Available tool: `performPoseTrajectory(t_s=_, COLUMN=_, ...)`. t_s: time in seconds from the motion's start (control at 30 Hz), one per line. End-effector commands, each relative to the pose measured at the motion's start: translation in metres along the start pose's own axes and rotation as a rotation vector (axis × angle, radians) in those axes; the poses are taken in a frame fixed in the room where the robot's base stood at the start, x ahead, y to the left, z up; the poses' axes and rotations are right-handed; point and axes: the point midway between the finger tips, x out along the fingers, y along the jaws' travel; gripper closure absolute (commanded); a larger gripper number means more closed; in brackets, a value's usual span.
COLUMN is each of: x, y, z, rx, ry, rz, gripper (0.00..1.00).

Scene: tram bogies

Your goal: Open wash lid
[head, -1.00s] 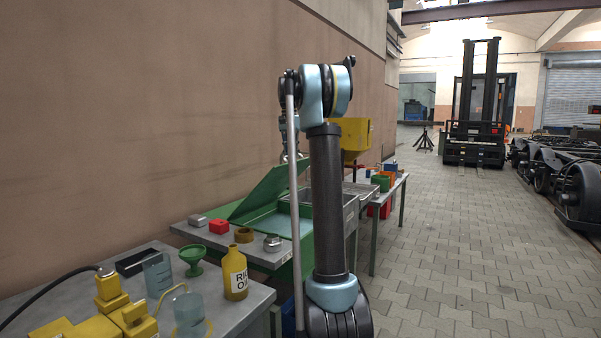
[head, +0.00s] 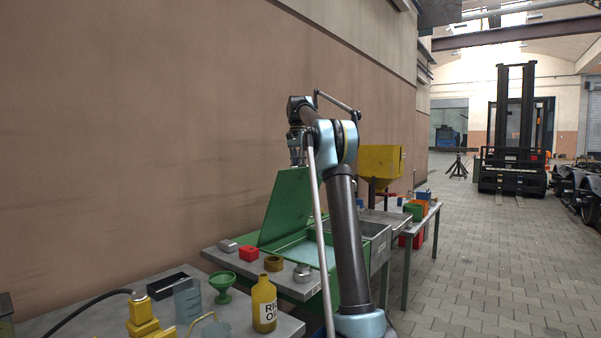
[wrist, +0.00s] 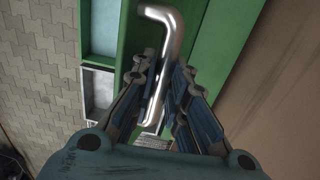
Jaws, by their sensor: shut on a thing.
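The green wash lid (head: 285,207) stands raised at a steep tilt over the green wash basin (head: 325,285) in the head view. The basin's pale blue inside (head: 303,251) shows below it. In the wrist view the lid (wrist: 222,50) is a green panel with a bent metal handle (wrist: 163,65) along it. My gripper (wrist: 163,100) has its fingers on both sides of the handle and is shut on it. In the head view my gripper (head: 297,155) is at the lid's upper edge, and the handle is hidden there.
A red block (head: 249,253), a brown ring (head: 274,263) and a metal nut (head: 302,272) lie on the bench in front of the basin. A yellow oil bottle (head: 264,303) and a green funnel (head: 222,286) stand nearer. The wall (head: 130,150) is close behind the lid.

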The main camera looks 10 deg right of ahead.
Motion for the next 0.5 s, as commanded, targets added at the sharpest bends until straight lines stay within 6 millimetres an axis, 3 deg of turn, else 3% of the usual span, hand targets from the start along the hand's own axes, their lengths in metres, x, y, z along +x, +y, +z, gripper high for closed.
performPoseTrajectory(t_s=0.33, x=-0.0008, y=0.0017, z=-0.0029, rx=0.002, ry=0.005, rz=0.001, gripper=1.0)
performPoseTrajectory(t_s=0.37, x=-0.0009, y=0.0017, z=-0.0029, rx=0.002, ry=0.005, rz=0.001, gripper=0.82)
performPoseTrajectory(t_s=0.4, x=-0.0008, y=0.0016, z=-0.0028, rx=0.002, ry=0.005, rz=0.001, gripper=0.73)
performPoseTrajectory(t_s=0.43, x=-0.0008, y=0.0015, z=-0.0025, rx=0.002, ry=0.004, rz=0.001, gripper=0.66)
performPoseTrajectory(t_s=0.5, x=-0.0007, y=0.0009, z=-0.0018, rx=0.001, ry=0.004, rz=0.001, gripper=0.65)
